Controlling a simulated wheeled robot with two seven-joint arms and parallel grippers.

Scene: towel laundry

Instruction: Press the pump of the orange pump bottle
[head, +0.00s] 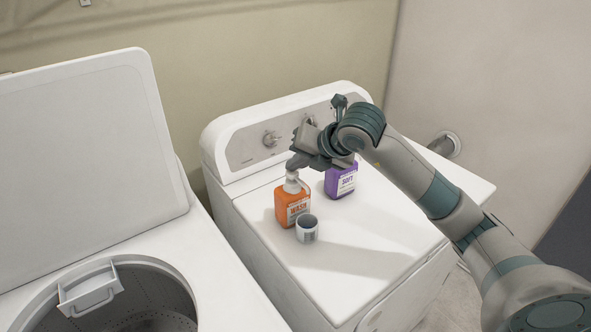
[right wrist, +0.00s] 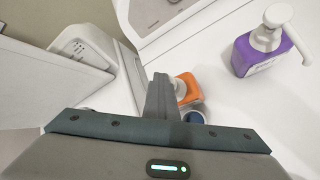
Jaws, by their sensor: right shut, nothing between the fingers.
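The orange pump bottle (head: 291,206) stands upright on the closed top of the right-hand machine, with its white pump (head: 292,183) on top. In the right wrist view the orange bottle (right wrist: 189,90) is partly hidden behind my fingers. My right gripper (head: 293,166) is shut and empty, its fingertips right over the pump head. Whether they touch the pump I cannot tell. In the right wrist view the shut fingers (right wrist: 160,97) cover part of the pump. My left gripper is not in view.
A purple bottle (head: 341,182) stands behind and right of the orange one; its pump shows in the right wrist view (right wrist: 265,38). An open washer (head: 230,290) is at left. The machine top's front right is clear.

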